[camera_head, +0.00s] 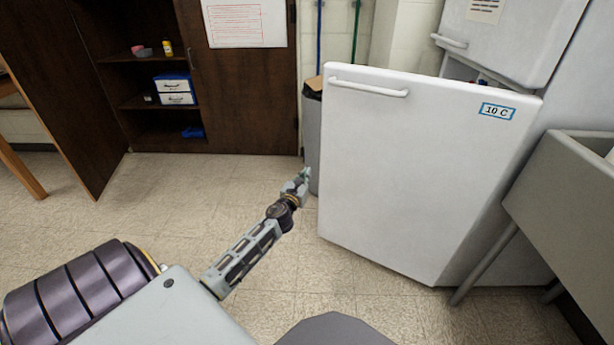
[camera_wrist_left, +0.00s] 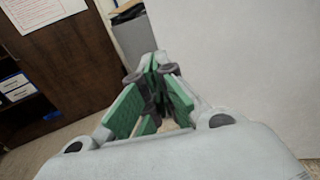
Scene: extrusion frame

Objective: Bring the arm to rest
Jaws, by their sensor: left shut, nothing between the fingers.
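My left arm reaches forward from the lower left in the head view. My left gripper (camera_head: 304,176) is at its end, just left of the open white fridge door (camera_head: 415,165) and in front of a grey bin. In the left wrist view the green-padded fingers (camera_wrist_left: 153,62) are together with nothing between them. The fridge door (camera_wrist_left: 235,60) fills the right of that view. I cannot tell whether the gripper touches the door. My right gripper is not in view.
A grey bin (camera_head: 312,135) stands behind the door's left edge. A dark wooden cabinet (camera_head: 245,100) with an open door (camera_head: 75,85) stands at the back. A grey sink basin (camera_head: 565,200) is at the right. The floor (camera_head: 190,205) at the left middle is clear.

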